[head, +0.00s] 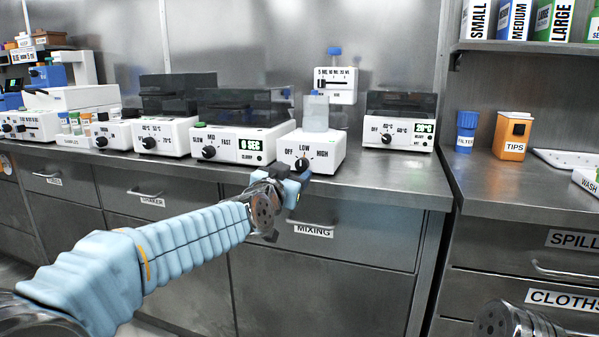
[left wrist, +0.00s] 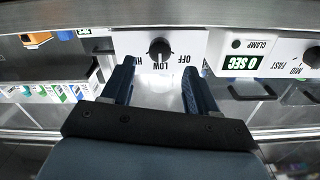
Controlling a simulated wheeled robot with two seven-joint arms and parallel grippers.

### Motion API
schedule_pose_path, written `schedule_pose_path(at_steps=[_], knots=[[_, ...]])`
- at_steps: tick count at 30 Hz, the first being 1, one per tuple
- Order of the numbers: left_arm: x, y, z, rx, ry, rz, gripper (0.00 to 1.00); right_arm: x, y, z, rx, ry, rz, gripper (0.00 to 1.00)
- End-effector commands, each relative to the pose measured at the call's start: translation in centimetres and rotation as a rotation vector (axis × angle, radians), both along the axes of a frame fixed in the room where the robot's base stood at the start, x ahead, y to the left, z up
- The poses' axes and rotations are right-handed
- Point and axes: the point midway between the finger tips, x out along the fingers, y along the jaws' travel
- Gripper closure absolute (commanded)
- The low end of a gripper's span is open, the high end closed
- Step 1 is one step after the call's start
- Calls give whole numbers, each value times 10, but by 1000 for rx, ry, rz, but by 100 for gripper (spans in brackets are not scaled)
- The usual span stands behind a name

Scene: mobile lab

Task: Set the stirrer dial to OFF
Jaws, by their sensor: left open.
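The stirrer (head: 326,158) is a white box with a clear vessel on top, at the front of the steel counter. Its black dial (head: 302,163) has OFF, LOW and HIGH marked around it, and the pointer appears to be at LOW. The left wrist view shows the dial (left wrist: 160,52) upside down, straight ahead between the fingers. My left gripper (head: 289,178) is open and empty, just in front of and below the dial, with its fingers apart on either side. I see no contact with the dial.
A mixer with a 0 SEC display (head: 240,146) stands close to the left of the stirrer. A heater with a display (head: 400,134) stands to the right, with bare counter between. The MIXING drawer handle (head: 313,223) is below. Part of my right arm shows at bottom right.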

Motion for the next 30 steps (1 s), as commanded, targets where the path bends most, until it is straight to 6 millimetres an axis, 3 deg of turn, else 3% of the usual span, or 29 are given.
schedule_pose_path(at_steps=[3,9,20,30], knots=[[25,-8,-1,2,1,1,41,0,0,0,0,0,0,57],[50,-16,0,0,1,1,41,0,0,3,0,0,0,57],[56,-18,0,-1,0,-1,41,0,0,3,0,0,0,57],[56,-18,0,-1,1,-1,90,0,0,3,0,0,0,57]])
